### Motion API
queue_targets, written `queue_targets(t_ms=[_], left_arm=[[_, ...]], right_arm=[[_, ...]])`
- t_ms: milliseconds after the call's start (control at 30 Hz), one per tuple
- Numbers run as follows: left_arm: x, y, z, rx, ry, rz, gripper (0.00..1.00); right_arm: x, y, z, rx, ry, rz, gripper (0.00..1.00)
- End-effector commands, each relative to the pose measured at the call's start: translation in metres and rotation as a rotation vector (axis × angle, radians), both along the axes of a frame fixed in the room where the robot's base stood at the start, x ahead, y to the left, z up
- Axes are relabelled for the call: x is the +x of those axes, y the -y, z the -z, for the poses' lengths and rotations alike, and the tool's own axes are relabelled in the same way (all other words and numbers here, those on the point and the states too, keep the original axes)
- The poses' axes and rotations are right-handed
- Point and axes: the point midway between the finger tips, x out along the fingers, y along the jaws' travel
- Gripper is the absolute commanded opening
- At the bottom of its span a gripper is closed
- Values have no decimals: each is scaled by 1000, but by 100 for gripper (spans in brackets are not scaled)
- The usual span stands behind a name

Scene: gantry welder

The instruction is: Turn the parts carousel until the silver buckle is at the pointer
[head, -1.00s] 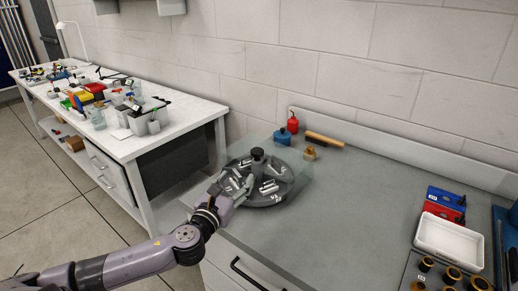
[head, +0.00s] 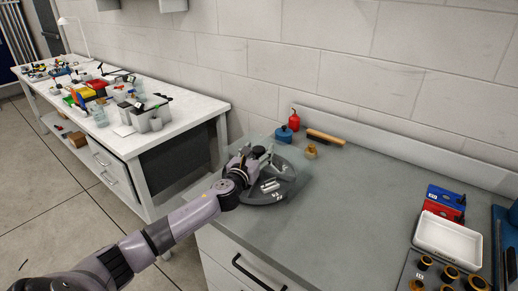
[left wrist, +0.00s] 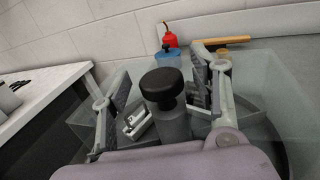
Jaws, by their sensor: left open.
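The parts carousel (head: 288,190) is a round grey tray on the counter, with silver parts (head: 269,186) on it. In the left wrist view its black-topped centre knob (left wrist: 162,86) stands between my fingers, with space at both sides. A silver part with a frame-like shape (left wrist: 136,122) lies left of the post; I cannot tell whether it is the buckle. My left gripper (head: 259,154) is open over the carousel and hides its far left part in the head view. I cannot make out the pointer. My right gripper is not in view.
Behind the carousel stand a blue container (head: 283,134), a red bottle (head: 294,120), a brass piece (head: 310,151) and a wooden-handled brush (head: 326,137). A white tray (head: 447,238) and red and blue boxes are at right. The counter's middle is clear.

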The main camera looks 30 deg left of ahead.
Motion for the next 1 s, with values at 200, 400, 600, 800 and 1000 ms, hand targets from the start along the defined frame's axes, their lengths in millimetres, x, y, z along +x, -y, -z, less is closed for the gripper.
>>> queue_targets(t_ms=[200,400,600,800,1000], left_arm=[[11,-2,0,0,0,1,56],[11,-2,0,0,0,1,56],[11,-2,0,0,0,1,46],[11,-2,0,0,0,1,33],[11,-2,0,0,0,1,20]], right_arm=[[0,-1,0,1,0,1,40],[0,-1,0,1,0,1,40],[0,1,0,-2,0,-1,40],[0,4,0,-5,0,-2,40],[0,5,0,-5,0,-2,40]])
